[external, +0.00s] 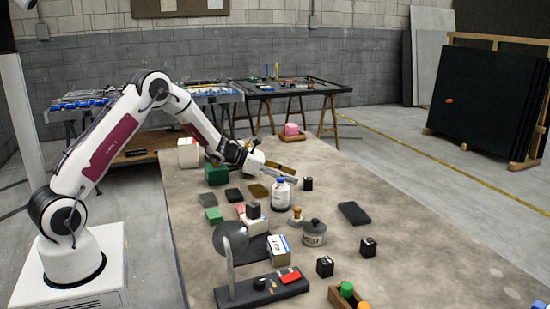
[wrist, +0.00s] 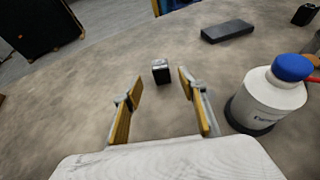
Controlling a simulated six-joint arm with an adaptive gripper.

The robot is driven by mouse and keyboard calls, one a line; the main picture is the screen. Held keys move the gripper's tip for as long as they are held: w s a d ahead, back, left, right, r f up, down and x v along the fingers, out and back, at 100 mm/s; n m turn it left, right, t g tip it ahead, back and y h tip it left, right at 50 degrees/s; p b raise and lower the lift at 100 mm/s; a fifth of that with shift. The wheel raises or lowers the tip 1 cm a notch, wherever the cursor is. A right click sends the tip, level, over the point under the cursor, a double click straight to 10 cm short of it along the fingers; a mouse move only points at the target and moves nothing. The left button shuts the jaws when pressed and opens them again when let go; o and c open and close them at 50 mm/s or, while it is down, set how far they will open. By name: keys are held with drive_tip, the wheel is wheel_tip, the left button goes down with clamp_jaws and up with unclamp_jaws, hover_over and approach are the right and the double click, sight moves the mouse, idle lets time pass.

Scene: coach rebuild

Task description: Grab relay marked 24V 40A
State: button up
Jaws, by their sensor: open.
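Several small black box-shaped relays stand on the table; their markings are too small to read, so I cannot tell which is 24V 40A. One relay (external: 308,184) stands just beyond my gripper (external: 298,174). In the wrist view a black relay (wrist: 161,72) with a pale top edge stands upright ahead, centred between the fingertips of my gripper (wrist: 160,86). The fingers are spread, empty and apart from it. Other relays stand near the front (external: 325,266), at the right (external: 368,247) and on a white box (external: 253,210).
A white bottle with a blue cap (external: 280,193) is close beside my gripper; it fills the right of the wrist view (wrist: 268,98). A flat dark block (external: 354,213) lies beyond. A grey lidded pot (external: 314,233) and a lamp-like stand (external: 232,240) are nearer.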

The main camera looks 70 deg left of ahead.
sight(304, 182)
drive_tip(key=shift+x, duration=1.25)
drive_tip(key=shift+w+f, duration=0.1)
drive_tip(key=shift+f, duration=0.05)
drive_tip(key=shift+f+x, duration=0.1)
drive_tip(key=shift+x, duration=1.15)
drive_tip(key=shift+f+x, duration=0.15)
drive_tip(key=shift+x, duration=1.1)
drive_tip(key=shift+c, duration=0.4)
clamp_jaws()
